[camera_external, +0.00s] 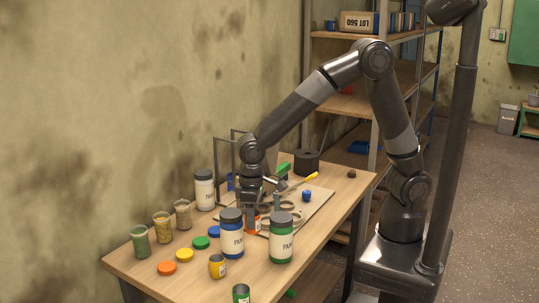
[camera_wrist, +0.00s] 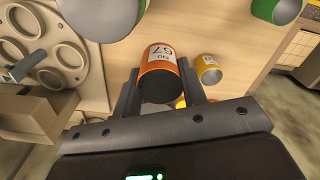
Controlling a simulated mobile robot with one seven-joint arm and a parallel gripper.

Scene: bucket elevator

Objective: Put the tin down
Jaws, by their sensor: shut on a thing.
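My gripper (camera_external: 254,208) points down over the table, beside the grey ring holders. In the wrist view, my gripper (camera_wrist: 160,85) is shut on an orange tin (camera_wrist: 160,58) with a white label reading "No 67". In the external view the orange tin (camera_external: 253,226) shows partly behind a blue-banded paint jar. I cannot tell whether its base touches the surface below. The round holder (camera_wrist: 62,72) with several empty rings lies left in the wrist view; it also shows in the external view (camera_external: 283,217), on a pale board (camera_external: 313,208).
Paint jars with blue (camera_external: 232,244) and green bands (camera_external: 281,250) stand close in front of the gripper. A yellow tin (camera_external: 217,267), a green tin (camera_external: 241,293), coloured lids (camera_external: 184,255) and filled glass jars (camera_external: 162,228) stand on the table (camera_external: 128,268). A metal frame (camera_external: 217,150) rises behind.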

